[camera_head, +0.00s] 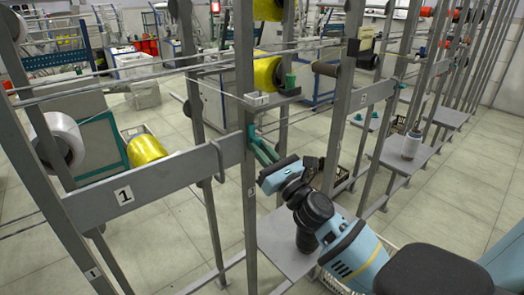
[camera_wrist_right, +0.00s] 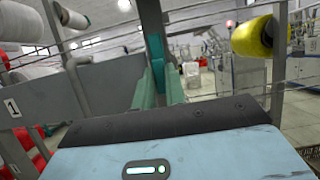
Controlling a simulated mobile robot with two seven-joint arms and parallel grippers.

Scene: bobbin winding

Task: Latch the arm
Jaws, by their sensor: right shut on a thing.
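A teal arm (camera_head: 251,133) stands against a grey upright post, beside the end of the rail marked 1. It also shows in the right wrist view (camera_wrist_right: 157,52), upright in front of the post. My right gripper (camera_head: 260,148) reaches in from the lower right, with its fingers shut on the teal arm. In the right wrist view its two teal fingers (camera_wrist_right: 159,88) run forward to the arm's lower part. The exact contact and any latch are too small or hidden to tell. My left gripper is not in view.
Grey posts and thin rods stand close around my right gripper. A yellow bobbin (camera_head: 267,75) hangs above it, and a white bobbin (camera_head: 58,140) and another yellow bobbin (camera_head: 146,150) are at left. A grey shelf plate (camera_head: 277,243) lies low beneath my right arm.

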